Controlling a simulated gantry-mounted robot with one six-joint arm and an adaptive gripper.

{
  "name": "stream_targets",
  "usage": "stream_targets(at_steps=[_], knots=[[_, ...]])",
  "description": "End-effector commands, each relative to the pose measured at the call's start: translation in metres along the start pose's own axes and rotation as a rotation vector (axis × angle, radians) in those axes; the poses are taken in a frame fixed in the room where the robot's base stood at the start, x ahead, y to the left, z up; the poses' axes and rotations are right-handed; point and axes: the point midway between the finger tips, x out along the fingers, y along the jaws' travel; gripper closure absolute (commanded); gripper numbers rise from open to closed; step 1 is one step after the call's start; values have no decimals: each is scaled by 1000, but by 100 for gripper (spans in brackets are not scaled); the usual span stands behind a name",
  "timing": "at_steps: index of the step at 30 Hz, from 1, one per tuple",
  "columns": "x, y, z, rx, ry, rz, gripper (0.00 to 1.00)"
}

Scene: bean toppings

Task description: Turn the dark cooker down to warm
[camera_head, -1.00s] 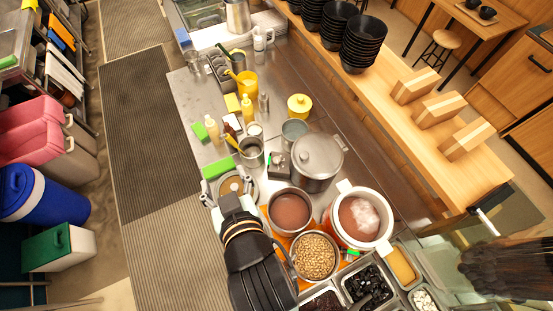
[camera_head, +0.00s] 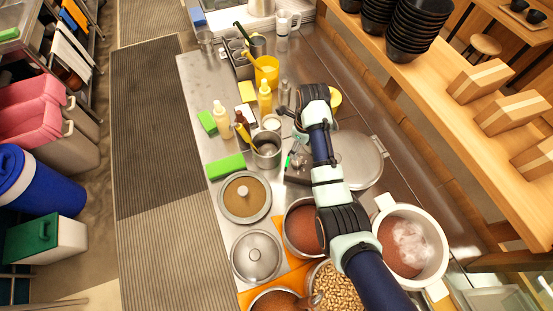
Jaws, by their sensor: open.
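The dark cooker is the grey metal one with a round lid (camera_head: 362,160), right of my arm in the head view. My forearm and wrist cross in front of it and hide its left part. Its dark control box (camera_head: 298,172) shows just left of my arm, with a green mark and a small knob-like part on it. My gripper (camera_head: 298,141) is small and partly hidden under my wrist, close above the control box. It is open and I see nothing held in it. I cannot tell whether it touches the box, or read the setting.
A white cooker (camera_head: 435,225) with reddish contents stands at the lower right. A pot of brown paste (camera_head: 299,228) is beside my arm. Two round lidded pots, a metal cup (camera_head: 267,148) and yellow bottles (camera_head: 265,97) stand to the left. Stacked black bowls (camera_head: 413,30) are on the wooden counter.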

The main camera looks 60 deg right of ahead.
Motion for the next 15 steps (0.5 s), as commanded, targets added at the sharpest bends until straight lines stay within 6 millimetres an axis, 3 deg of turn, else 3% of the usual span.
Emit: stream_targets(at_steps=[5,15], knots=[[5,0,-1,12,4,4,34],[65,1,-1,8,4,3,34]])
